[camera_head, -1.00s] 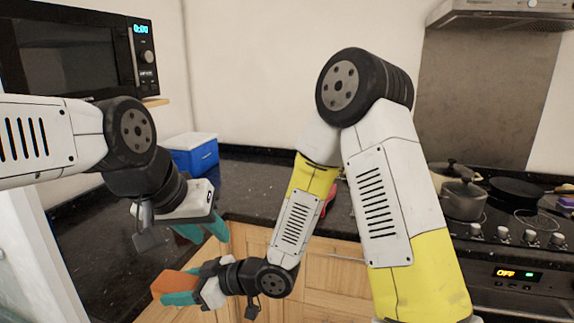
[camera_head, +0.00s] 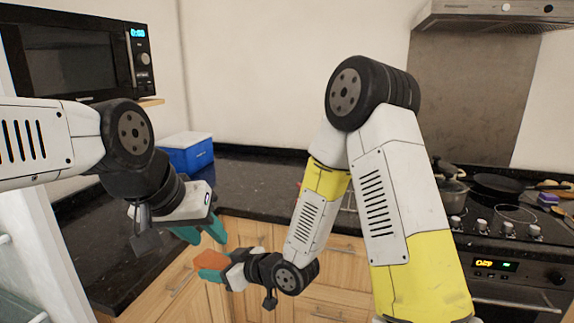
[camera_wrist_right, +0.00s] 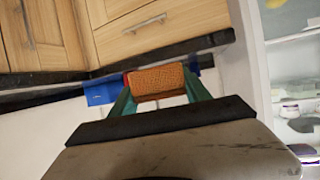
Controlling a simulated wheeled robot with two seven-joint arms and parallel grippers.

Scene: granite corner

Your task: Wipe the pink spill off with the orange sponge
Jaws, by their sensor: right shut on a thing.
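The orange sponge (camera_head: 211,260) is held between the teal fingers of my right gripper (camera_head: 212,266), low in the head view in front of the wooden cabinet fronts. In the right wrist view the sponge (camera_wrist_right: 158,82) sits squarely between both fingers. It is clear of the counter. My left gripper (camera_head: 201,231) is higher, empty, with its teal fingers apart, beside the counter corner. I see no pink spill in these frames; my arms hide part of the counter.
The dark granite counter (camera_head: 255,180) runs around the corner. A blue box (camera_head: 187,156) stands at the back left. A microwave (camera_head: 75,55) is above it. A pot (camera_head: 450,192) and a pan (camera_head: 495,184) are on the stove at right. A red sliver (camera_head: 298,187) shows behind my right arm.

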